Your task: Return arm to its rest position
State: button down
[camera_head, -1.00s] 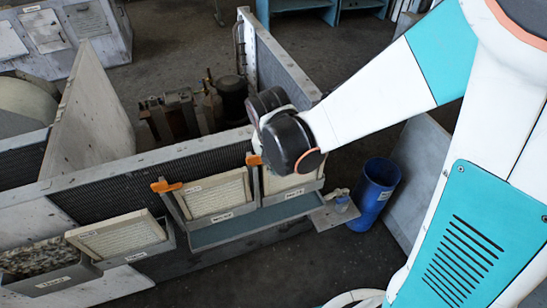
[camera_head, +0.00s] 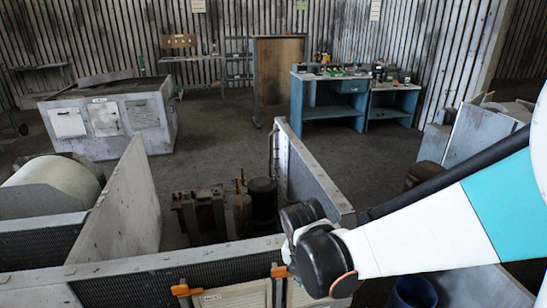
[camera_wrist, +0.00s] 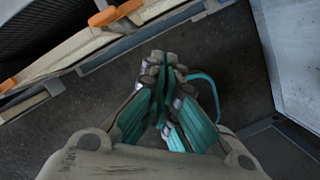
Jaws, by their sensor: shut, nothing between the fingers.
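My gripper (camera_wrist: 167,80) shows in the wrist view with its teal-and-grey fingers together and nothing held between them. It is above the dark floor, beside the housing's edge. In the head view my arm comes in from the right, and its dark wrist end is in front of the blower housing's right part. My fingers are hidden from that view.
The housing's front wall (camera_head: 170,262) carries framed filter panels (camera_head: 232,297) with orange clips (camera_head: 186,289). A blue bucket (camera_head: 412,292) stands right of it, partly behind my arm. A metal cabinet (camera_head: 112,120) and blue workbenches (camera_head: 328,100) stand farther back, with open floor between.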

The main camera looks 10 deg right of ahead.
jog(key=s+d+r+m+t, duration=0.1)
jog(key=s+r+m, duration=0.3)
jog(key=m, duration=0.6)
jog(key=s+d+r+m+t, duration=0.2)
jog(key=s+d+r+m, duration=0.1)
jog(key=m, duration=0.6)
jog(key=s+d+r+m+t+y+b, duration=0.1)
jog(key=s+d+r+m, duration=0.2)
jog(key=r+m, duration=0.3)
jog(key=shift+s+d+r+m, duration=0.3)
jog(key=shift+s+m, duration=0.55)
jog(key=shift+m, duration=1.45)
jog(key=shift+a, duration=0.1)
